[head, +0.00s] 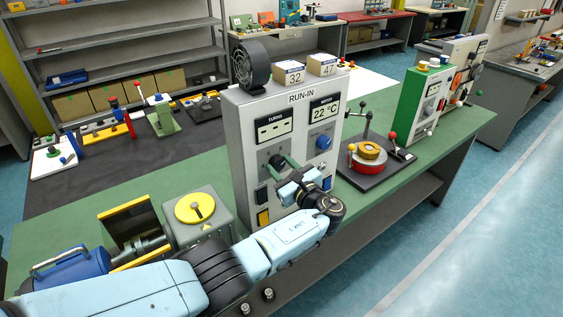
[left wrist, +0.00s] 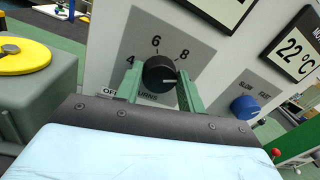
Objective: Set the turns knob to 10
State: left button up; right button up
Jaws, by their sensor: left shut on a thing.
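The black turns knob (left wrist: 158,74) is on the grey run-in panel (head: 240,130), below the TURNS display (head: 273,128), which shows dashes. Around the knob I read 4, 6, 8 and OFF; the 10 mark is not visible. A white pointer line on the knob points right, past the 8, towards the right finger. My left gripper (left wrist: 158,88) has its green fingers on either side of the knob and is shut on it. In the head view the left gripper (head: 283,164) partly covers the knob. My right gripper is not in view.
A blue speed knob (left wrist: 243,107) is to the right on the same panel, under the 22 °C motor display (head: 325,110). A grey box with a yellow disc (head: 195,208) stands left of the panel. A red and yellow round device (head: 368,157) stands to its right.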

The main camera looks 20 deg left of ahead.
pick_arm(q)
jog(key=m+p, duration=0.1)
jog(key=m, duration=0.3)
jog(key=shift+d+r+m+p, duration=0.1)
jog(key=shift+m+p, duration=0.2)
jog(key=shift+p, duration=0.05)
dwell(0.4)
jog(key=o, duration=1)
jog(key=shift+c, duration=0.2)
jog(key=p+v, duration=0.1)
jog(key=v, duration=1.2)
jog(key=shift+s+r, duration=0.1)
jog(key=shift+s, duration=0.05)
